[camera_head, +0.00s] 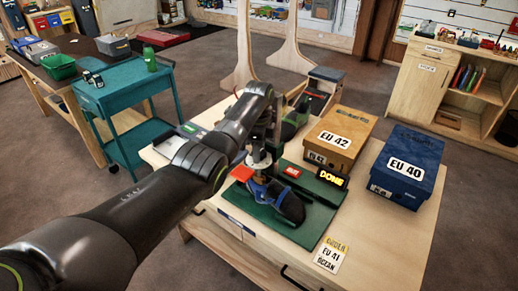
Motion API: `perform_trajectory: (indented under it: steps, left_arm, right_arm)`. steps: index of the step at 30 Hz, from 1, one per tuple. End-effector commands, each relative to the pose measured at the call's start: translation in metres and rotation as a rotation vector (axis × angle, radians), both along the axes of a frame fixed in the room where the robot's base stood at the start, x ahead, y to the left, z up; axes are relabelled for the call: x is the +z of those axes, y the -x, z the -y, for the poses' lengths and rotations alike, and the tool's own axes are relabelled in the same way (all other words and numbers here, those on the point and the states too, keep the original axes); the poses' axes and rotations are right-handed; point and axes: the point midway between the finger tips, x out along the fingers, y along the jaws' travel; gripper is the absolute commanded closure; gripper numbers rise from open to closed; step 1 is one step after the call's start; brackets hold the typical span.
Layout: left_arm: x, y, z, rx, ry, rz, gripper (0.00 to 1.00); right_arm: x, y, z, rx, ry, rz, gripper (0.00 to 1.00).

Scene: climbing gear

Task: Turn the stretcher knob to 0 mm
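A dark shoe with blue parts (278,198) lies on a green board (306,231) on the wooden bench. At its back end is a small stretcher fixture with a pale round part (259,165), which may be the knob. A red block (242,173) and a small red display (292,171) are beside it; any reading is too small to tell. A black sign reading DONE (331,179) stands on the board. My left gripper (261,150) is above the pale part, largely hidden by my arm; its fingers and any contact are unclear. My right gripper is out of view.
An orange-brown EU 42 box (341,139) and a blue EU 40 box (408,166) stand right of the board. An order card reading EU 41 OCEAN (331,255) lies at the bench's front. A teal cart (126,99) stands left. The bench's right front is clear.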

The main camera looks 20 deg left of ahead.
Motion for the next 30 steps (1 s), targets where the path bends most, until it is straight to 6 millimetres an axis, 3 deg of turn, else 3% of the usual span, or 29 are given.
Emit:
perform_trajectory:
  steps: [1, 6, 17, 30]
  left_arm:
    - [0.000, 0.000, 0.000, 0.000, 0.000, 0.000, 0.59]
    - [0.000, 0.000, 0.000, 0.000, 0.000, 0.000, 0.80]
    - [0.002, 0.000, 0.000, 0.068, 0.000, -0.001, 0.80]
    - [0.003, 0.000, 0.000, 0.422, -0.001, -0.001, 0.80]
  right_arm:
    - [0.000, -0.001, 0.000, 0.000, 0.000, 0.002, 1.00]
    - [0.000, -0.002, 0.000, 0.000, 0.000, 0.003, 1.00]
    - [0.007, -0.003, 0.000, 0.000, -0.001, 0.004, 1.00]
    - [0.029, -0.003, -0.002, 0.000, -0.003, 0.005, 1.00]
